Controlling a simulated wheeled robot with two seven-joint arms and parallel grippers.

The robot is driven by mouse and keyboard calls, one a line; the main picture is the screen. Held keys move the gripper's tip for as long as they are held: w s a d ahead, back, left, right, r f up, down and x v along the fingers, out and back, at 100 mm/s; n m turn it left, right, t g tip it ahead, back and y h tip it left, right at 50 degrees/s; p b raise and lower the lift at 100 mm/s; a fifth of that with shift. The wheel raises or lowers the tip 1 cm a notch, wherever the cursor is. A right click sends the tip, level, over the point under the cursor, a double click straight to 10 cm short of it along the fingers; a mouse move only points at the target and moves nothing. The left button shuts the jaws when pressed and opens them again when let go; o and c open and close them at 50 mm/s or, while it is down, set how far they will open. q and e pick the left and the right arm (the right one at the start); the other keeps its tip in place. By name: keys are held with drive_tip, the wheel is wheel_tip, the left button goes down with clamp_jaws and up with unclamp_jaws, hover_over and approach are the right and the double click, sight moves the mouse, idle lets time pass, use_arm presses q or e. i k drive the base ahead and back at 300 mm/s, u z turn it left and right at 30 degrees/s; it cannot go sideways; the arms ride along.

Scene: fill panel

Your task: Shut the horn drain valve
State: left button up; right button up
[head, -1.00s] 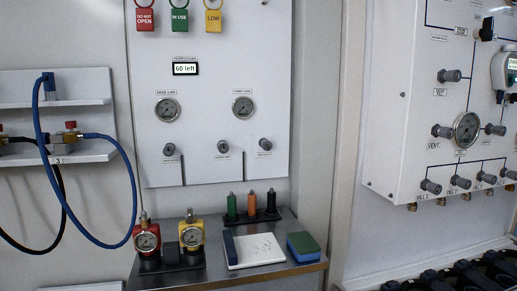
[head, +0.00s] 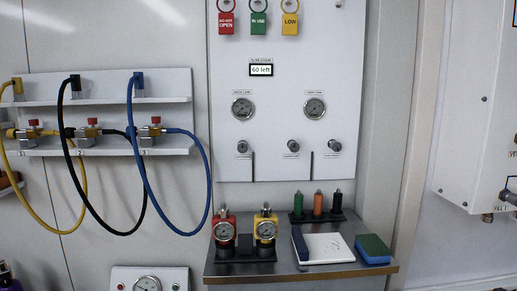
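I cannot tell which valve is the horn drain valve, as the small labels are not legible. The white wall panel (head: 275,85) carries a left knob (head: 242,146), a middle knob (head: 293,146) and a right knob (head: 334,146) under two round gauges. On the shelf at left, several brass fittings with red caps, such as the one on the blue hose (head: 152,128), sit at the hose ends. Neither of my grippers is in view.
A metal bench (head: 300,270) below the panel holds a red gauge unit (head: 224,230), a yellow gauge unit (head: 265,228), a notepad (head: 327,247) and a blue-green sponge-like block (head: 373,248). Yellow, black and blue hoses (head: 205,210) hang in loops at left.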

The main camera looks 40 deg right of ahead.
sight(336, 146)
drive_tip(key=u, duration=0.1)
drive_tip(key=k, duration=0.7)
drive_tip(key=z, duration=1.1)
drive_tip(key=i, duration=0.5)
drive_tip(key=u, duration=0.1)
